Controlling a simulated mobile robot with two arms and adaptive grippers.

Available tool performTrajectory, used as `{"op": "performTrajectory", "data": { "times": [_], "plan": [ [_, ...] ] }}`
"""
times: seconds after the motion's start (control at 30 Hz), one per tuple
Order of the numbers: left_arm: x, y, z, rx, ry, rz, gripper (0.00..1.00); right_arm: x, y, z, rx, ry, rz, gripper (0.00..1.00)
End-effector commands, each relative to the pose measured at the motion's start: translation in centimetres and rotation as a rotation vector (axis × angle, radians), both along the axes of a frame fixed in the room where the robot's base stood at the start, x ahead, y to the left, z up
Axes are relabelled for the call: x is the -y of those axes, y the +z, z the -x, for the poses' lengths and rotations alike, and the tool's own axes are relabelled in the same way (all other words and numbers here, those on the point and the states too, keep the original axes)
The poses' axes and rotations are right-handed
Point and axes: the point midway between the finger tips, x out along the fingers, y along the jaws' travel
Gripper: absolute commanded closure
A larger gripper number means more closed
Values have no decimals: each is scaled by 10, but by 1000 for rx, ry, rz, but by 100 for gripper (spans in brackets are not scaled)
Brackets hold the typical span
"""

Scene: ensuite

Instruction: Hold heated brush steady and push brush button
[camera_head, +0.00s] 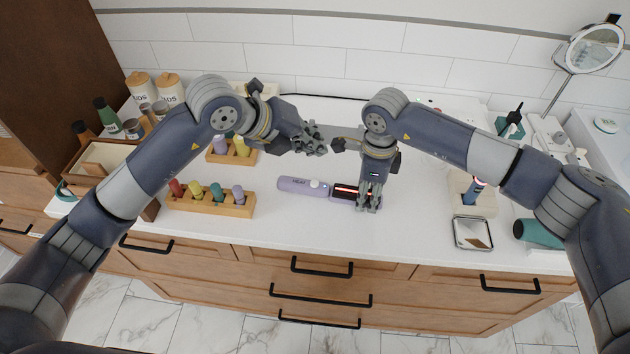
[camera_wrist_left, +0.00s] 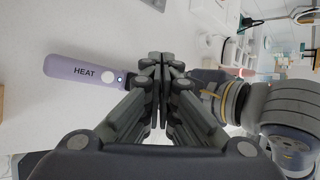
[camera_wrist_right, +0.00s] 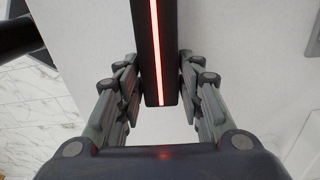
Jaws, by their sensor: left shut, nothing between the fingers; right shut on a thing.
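The heated brush lies on the white counter. Its lavender handle (camera_head: 298,186) is marked HEAT and also shows in the left wrist view (camera_wrist_left: 80,72). A round light button (camera_head: 314,184) sits at the handle's right end; in the left wrist view the button (camera_wrist_left: 119,79) has a small blue glow. The brush's black head, with a glowing red strip (camera_wrist_right: 158,50), points right. My right gripper (camera_head: 368,203) is shut on the black head, with a finger on each side. My left gripper (camera_head: 316,146) is shut and empty, above and behind the handle, apart from it.
Wooden racks with coloured bottles (camera_head: 210,199) stand left of the brush. A small metal tray (camera_head: 472,233) and a teal cylinder (camera_head: 538,233) are at the right. A round mirror (camera_head: 595,48) stands at the back right. The counter in front of the brush is clear.

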Motion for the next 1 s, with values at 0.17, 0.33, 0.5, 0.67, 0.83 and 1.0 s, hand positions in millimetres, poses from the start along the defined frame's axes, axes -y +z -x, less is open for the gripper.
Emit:
{"op": "performTrajectory", "data": {
  "times": [0.17, 0.33, 0.5, 0.67, 0.83, 1.0],
  "plan": [
    [-1, 6, -2, 128, -145, -104, 100, 0, 1, 0, 1, 0, -1, 97],
    [-2, 8, -3, 187, -215, -153, 100, 0, 1, 0, 1, 0, -1, 97],
    [-2, 8, -3, 200, -229, -163, 100, 0, 1, 0, 1, 0, -1, 97],
    [-2, 8, -3, 199, -228, -163, 100, 0, 1, 0, 1, 0, -1, 97],
    [-2, 5, -3, 197, -227, -163, 100, 0, 1, 0, 1, 0, -1, 97],
    [-3, -12, -3, 196, -227, -162, 100, 0, 1, 0, 1, 0, -1, 97]
  ]
}}
